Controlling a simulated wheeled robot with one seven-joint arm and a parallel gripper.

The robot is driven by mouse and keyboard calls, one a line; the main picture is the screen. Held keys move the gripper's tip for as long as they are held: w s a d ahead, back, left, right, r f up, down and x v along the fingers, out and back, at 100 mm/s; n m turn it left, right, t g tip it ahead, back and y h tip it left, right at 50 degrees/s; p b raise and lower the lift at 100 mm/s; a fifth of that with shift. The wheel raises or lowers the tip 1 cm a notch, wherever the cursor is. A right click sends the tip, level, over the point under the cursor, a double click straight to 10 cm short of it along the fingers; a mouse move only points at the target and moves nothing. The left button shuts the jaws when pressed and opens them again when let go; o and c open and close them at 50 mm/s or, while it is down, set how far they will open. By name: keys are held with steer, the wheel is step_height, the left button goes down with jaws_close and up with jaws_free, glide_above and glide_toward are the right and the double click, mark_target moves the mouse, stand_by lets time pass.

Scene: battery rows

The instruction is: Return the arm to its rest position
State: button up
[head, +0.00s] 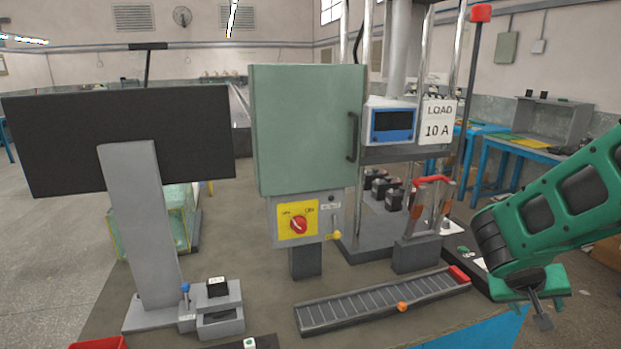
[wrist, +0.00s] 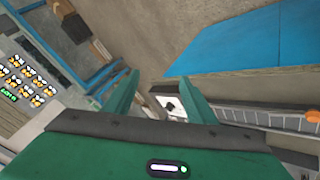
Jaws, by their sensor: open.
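My green arm comes in from the right edge in the head view, with my gripper (head: 541,312) pointing down beside the right end of the conveyor-like rack. In the wrist view my gripper (wrist: 160,88) shows two green fingers spread apart, with nothing between them. A white plate with a black knob (wrist: 170,104) shows beyond the fingers, apart from them.
The grey slotted rack (head: 380,301) lies on the bench left of my gripper. A green cabinet (head: 307,130) with a red switch (head: 298,224) and a black monitor (head: 120,140) stand further left. A blue panel (wrist: 245,40) lies close by. Open floor shows at right.

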steer(key=s+a+m+g+y, duration=0.1)
steer(key=s+y, duration=0.3)
steer(key=s, duration=0.5)
steer(key=shift+s+a+r+m+g, duration=0.15)
steer(key=shift+s+a+m+g, duration=0.1)
steer(key=shift+s+m+g, duration=0.35)
steer(key=s+a+r+y, duration=0.1)
steer(key=s+a, duration=0.1)
steer(key=s, duration=0.1)
steer(key=s+a+r+y, duration=0.1)
steer(key=s, duration=0.2)
steer(key=s+a+r+g+y, duration=0.1)
steer(key=s+a, duration=0.1)
steer(key=s, duration=0.1)
steer(key=shift+a+r+y, duration=0.3)
steer(key=shift+a, duration=0.05)
steer(key=shift+c, duration=0.2)
steer(key=shift+s+a+r, duration=0.1)
steer(key=shift+s+a, duration=0.1)
steer(key=shift+s, duration=0.05)
steer(key=c, duration=0.5)
steer(key=shift+o, duration=0.2)
steer(key=shift+s, duration=0.15)
